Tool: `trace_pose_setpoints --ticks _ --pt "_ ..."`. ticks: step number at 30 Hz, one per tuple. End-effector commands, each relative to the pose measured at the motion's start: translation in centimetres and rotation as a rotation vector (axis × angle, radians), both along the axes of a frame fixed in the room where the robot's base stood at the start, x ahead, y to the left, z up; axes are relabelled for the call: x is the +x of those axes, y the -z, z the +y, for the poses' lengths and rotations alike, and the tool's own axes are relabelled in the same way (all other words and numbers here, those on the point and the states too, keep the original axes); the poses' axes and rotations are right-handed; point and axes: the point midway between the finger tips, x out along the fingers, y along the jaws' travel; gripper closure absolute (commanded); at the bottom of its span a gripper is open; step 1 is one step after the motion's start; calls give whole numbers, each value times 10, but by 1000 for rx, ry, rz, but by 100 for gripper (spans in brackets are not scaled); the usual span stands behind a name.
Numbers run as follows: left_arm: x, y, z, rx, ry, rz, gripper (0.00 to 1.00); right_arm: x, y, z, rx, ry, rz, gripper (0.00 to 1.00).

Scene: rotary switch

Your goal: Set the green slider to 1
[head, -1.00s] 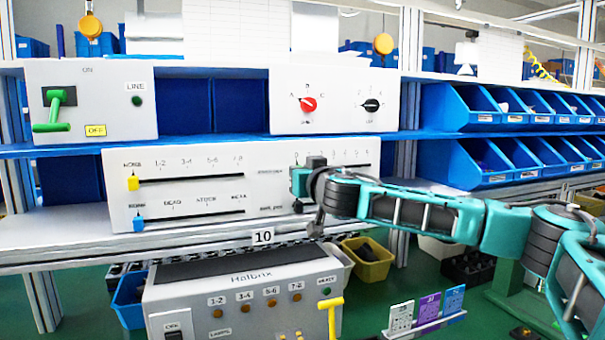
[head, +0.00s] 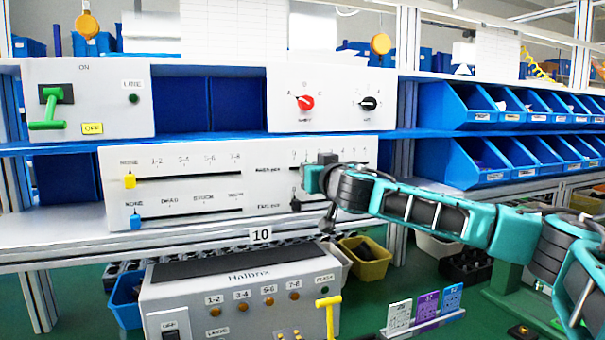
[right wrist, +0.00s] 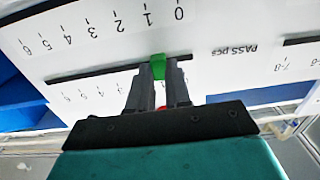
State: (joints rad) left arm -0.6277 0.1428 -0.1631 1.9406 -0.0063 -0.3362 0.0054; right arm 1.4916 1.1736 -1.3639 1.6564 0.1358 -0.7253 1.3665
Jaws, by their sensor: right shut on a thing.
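The green slider (right wrist: 158,66) shows in the right wrist view, in the upper slot of the white panel, which appears upside down there. My right gripper (right wrist: 158,80) is shut on it, one dark finger on each side. The slider stands about level with the mark 1 (right wrist: 148,20), apart from the mark 0 (right wrist: 179,14) at the slot's end. In the head view, my right gripper (head: 314,178) is at the panel's right half and hides the slider. My left gripper is not in view.
The white panel (head: 190,193) also has a yellow slider (head: 129,181) and a blue slider (head: 135,221) at its left. A red part (right wrist: 165,108) shows partly behind my fingers. A box with red (head: 305,102) and black (head: 368,103) knobs stands on the shelf above.

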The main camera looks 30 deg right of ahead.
Motion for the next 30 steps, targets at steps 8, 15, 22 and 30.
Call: trace_pose_setpoints --ticks 8,15,22,30 --pt "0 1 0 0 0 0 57 -1 1 -3 -1 0 2 100" --pt "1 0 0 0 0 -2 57 -1 1 -3 -1 0 1 66" --pt "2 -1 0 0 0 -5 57 -1 1 -3 -1 -1 1 55" --pt "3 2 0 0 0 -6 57 -9 2 -1 -1 0 1 55"
